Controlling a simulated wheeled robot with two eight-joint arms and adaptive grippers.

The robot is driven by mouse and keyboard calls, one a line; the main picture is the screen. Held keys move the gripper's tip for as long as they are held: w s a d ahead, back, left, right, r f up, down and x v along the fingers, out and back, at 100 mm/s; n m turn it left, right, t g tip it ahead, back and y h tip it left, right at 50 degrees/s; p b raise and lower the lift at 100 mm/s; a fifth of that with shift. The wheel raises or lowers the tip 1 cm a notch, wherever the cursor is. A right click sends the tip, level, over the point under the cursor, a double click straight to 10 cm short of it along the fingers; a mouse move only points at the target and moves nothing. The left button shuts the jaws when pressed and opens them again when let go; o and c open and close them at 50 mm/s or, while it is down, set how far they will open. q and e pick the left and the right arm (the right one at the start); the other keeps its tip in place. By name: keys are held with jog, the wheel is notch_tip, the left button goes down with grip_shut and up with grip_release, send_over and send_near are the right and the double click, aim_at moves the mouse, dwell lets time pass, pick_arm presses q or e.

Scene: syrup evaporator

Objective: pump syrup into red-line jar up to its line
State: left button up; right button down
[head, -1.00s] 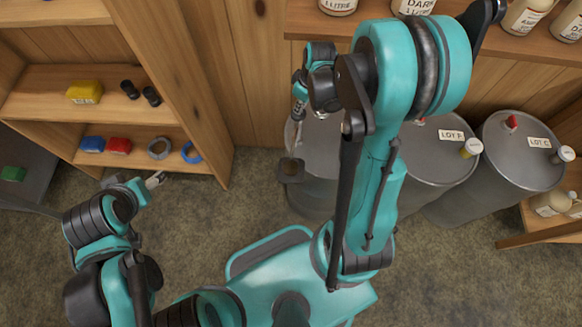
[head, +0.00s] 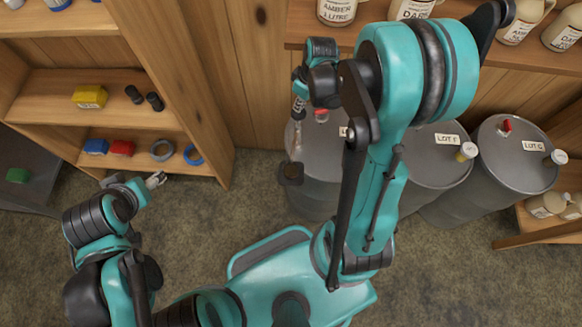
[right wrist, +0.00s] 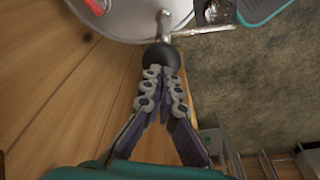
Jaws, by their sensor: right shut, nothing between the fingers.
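My right gripper (right wrist: 163,88) is shut and empty, its fingertips at a black ball knob (right wrist: 161,56) on a metal pump in the right wrist view. The knob stands over a grey drum top (right wrist: 125,22). A thin metal spout (right wrist: 203,29) runs right from the pump towards a shiny, partly cut-off thing (right wrist: 214,12), possibly a glass jar. In the head view, the right gripper (head: 298,122) is small above the left drum (head: 322,158). A dark square holder (head: 290,173) sits at that drum's side. No red line can be made out. My left gripper (head: 155,180) hangs near the left shelf; its jaws are too small to judge.
More drums, labelled LOT F (head: 440,165) and LOT G (head: 515,160), stand to the right. Labelled jugs (head: 342,10) line the upper shelf.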

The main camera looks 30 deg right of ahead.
dwell(0.7)
jog(key=shift+f+b, duration=1.25)
jog(key=shift+b, duration=0.05)
jog(key=shift+r, duration=0.15)
jog(key=shift+r+p, duration=1.1)
jog(key=shift+r, duration=0.2)
notch_tip(320, 180, up, 6)
jog(key=p, duration=0.4)
